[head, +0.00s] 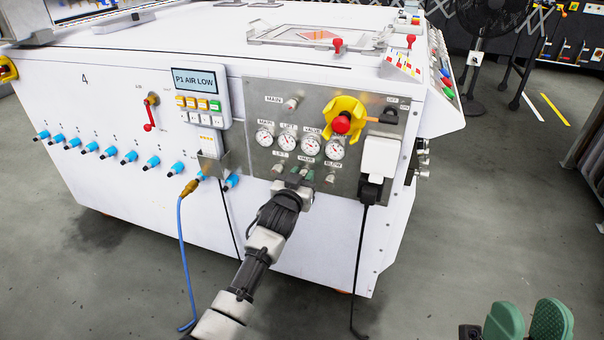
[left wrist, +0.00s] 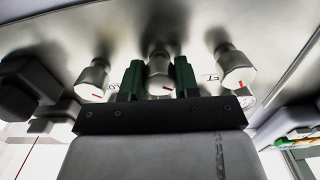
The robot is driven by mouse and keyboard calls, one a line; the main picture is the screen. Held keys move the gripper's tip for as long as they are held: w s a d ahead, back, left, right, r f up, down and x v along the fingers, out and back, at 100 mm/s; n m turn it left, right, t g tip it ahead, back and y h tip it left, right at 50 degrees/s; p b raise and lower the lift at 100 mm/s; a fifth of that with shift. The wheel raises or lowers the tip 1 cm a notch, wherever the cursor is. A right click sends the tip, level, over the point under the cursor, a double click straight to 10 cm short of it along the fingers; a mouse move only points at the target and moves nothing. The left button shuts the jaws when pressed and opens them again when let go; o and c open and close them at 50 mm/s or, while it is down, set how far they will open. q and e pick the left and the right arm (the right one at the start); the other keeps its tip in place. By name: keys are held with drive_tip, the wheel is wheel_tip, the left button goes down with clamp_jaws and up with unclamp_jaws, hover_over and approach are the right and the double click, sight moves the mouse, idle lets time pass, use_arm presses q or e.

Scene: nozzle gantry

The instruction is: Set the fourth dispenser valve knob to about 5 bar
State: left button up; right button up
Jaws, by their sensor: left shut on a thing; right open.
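A metal panel (head: 257,98) on the white machine has a row of gauges with three small silver knobs below. My left gripper (head: 300,177) is at the middle knob. In the left wrist view, its green fingers (left wrist: 159,76) are shut on the middle knob (left wrist: 160,72), one on each side. A red mark shows on that knob's face. The valve gauge (head: 311,145) is above the knob; its needle is too small to read. My right gripper (head: 528,318) is open and empty at the lower right, away from the panel.
Silver knobs stand close on the left (left wrist: 92,80) and right (left wrist: 235,68) of the held one. A red-and-yellow emergency stop (head: 342,121) and a white plug box (head: 380,155) with a black cable are to the right. A blue hose (head: 181,250) hangs left.

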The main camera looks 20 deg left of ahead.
use_arm(q)
drive_tip(key=m+p, duration=0.2)
drive_tip(key=m, duration=0.1)
drive_tip(key=m+p, duration=0.1)
drive_tip(key=m, duration=0.4)
drive_tip(key=shift+m+p, duration=0.3)
drive_tip(key=shift+m, duration=0.1)
drive_tip(key=shift+d+f+m, duration=0.1)
drive_tip(key=shift+m, duration=1.3)
use_arm(e)
drive_tip(key=w+f+g+h, duration=0.4)
drive_tip(key=w+f+g, duration=0.3)
drive_tip(key=f+g, duration=0.2)
drive_tip(key=shift+w+g, duration=0.15)
drive_tip(key=shift+g, duration=0.95)
drive_tip(key=shift+a+f, duration=0.1)
use_arm(q)
drive_tip(key=o, duration=0.9)
